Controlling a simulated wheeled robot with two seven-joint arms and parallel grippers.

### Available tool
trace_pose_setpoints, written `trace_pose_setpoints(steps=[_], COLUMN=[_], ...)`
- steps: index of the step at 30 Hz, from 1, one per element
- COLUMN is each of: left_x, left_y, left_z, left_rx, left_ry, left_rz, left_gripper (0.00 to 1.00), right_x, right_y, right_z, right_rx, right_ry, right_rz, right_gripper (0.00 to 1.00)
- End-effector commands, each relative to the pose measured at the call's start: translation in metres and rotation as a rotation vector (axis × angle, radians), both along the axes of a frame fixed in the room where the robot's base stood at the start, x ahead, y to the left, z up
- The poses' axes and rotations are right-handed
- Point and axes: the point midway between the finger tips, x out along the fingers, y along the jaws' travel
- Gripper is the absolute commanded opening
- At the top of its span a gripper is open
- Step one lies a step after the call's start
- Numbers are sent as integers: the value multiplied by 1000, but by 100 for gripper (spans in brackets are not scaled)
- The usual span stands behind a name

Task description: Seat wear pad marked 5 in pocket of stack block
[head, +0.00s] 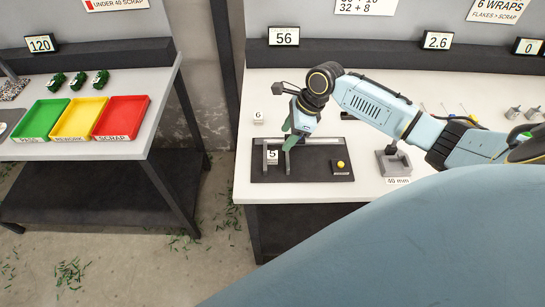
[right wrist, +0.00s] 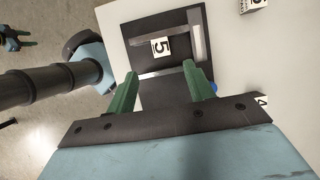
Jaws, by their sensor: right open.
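The wear pad marked 5 (head: 272,155) is a small pale piece with a black 5, on the dark plate (head: 310,174) near its left side. In the right wrist view the pad (right wrist: 160,46) lies between two grey bars. My right gripper (right wrist: 162,88) is open and empty, its green fingers apart, with the pad ahead of the gap. In the head view the right gripper (head: 290,138) hangs over the plate's left part, just above the pad. I cannot make out a pocket or tell which piece is the stack block.
A small dark block with a yellow knob (head: 341,166) is on the plate's right. A grey fixture (head: 393,163) labelled 40 mm stands farther right. A piece marked 6 (head: 258,117) sits behind the plate. Coloured trays (head: 122,117) are on the separate left table.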

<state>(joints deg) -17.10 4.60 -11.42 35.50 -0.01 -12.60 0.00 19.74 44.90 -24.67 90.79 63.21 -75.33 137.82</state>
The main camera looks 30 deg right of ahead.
Motion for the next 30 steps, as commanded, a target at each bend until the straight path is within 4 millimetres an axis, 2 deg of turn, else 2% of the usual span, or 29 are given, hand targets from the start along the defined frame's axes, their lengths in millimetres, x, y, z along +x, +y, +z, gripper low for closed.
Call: trace_pose_setpoints(steps=[3,11,20,29,30], left_x=[-1,-1,-2,-2,-2], left_y=[0,0,0,0,0], left_z=[-2,-3,-7,-7,-7], left_rx=[0,0,0,0,0], left_ry=[1,2,3,3,3], left_rz=[0,-1,-2,-1,-1], left_gripper=[43,43,43,43,43], right_x=[5,9,20,21,21], right_y=[7,14,29,31,31], right_z=[-20,-39,-76,-82,-82], right_rx=[2,-2,-1,-2,-2], right_ry=[1,-1,-1,-1,-1], right_rz=[-1,1,1,2,2], right_gripper=[53,53,53,53,50])
